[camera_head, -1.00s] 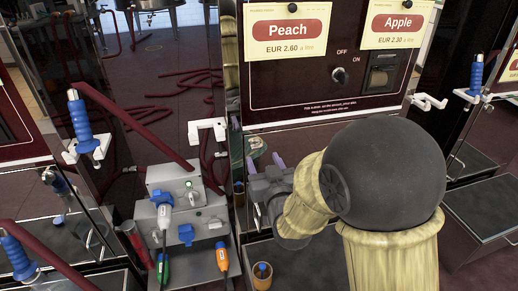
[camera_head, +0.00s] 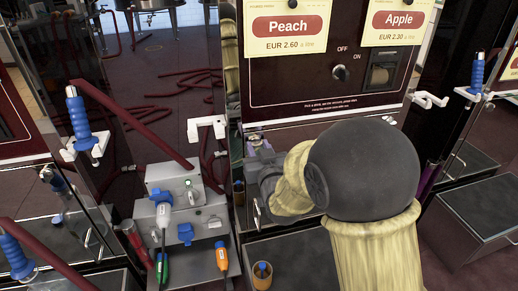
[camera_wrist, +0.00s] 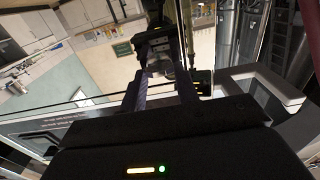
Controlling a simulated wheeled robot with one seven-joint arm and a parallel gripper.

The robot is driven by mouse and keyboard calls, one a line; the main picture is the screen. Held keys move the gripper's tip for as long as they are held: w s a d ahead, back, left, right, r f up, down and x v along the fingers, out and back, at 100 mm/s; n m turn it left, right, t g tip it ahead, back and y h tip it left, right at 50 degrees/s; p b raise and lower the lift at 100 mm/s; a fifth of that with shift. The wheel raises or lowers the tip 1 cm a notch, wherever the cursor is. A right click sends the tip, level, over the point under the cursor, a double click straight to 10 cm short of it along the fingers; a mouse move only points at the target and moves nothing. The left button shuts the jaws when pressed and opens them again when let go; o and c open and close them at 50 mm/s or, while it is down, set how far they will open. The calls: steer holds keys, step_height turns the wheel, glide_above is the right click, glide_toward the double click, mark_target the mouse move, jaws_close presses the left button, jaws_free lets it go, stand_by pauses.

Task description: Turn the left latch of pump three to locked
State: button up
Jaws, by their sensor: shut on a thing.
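The pump with the Peach and Apple labels (camera_head: 330,85) stands in the middle of the head view, its lower front mirror-like. Its number is not readable. My gripper (camera_head: 262,153) is at the left part of that lower front, partly hidden behind my own wrist and arm. In the wrist view its two dark fingers (camera_wrist: 162,74) reach to the shiny panel and are shut on a small part there, which I take to be the left latch. The latch's shape and angle are mostly hidden. Dark shapes beyond the fingertips look like my gripper's reflection.
A grey stepped box (camera_head: 178,213) with blue, green and orange handled tools stands left of the pump. Blue nozzles (camera_head: 80,122) with red hoses hang at the left. A white bracket (camera_head: 206,127) juts out nearby.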

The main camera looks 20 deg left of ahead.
steer(key=shift+n, duration=0.5)
steer(key=n, duration=0.3)
steer(key=shift+a+n, duration=0.1)
steer(key=shift+n, duration=0.2)
steer(key=n, duration=0.4)
steer(key=shift+s+a+n, duration=0.1)
steer(key=shift+n, duration=0.2)
steer(key=n, duration=0.4)
steer(key=shift+f+p, duration=0.1)
steer(key=shift+p, duration=0.2)
steer(key=n+p, duration=0.1)
steer(key=n, duration=0.3)
steer(key=shift+f+n, duration=0.1)
steer(key=shift+n, duration=0.3)
steer(key=shift+s, duration=0.1)
steer(key=o, duration=1)
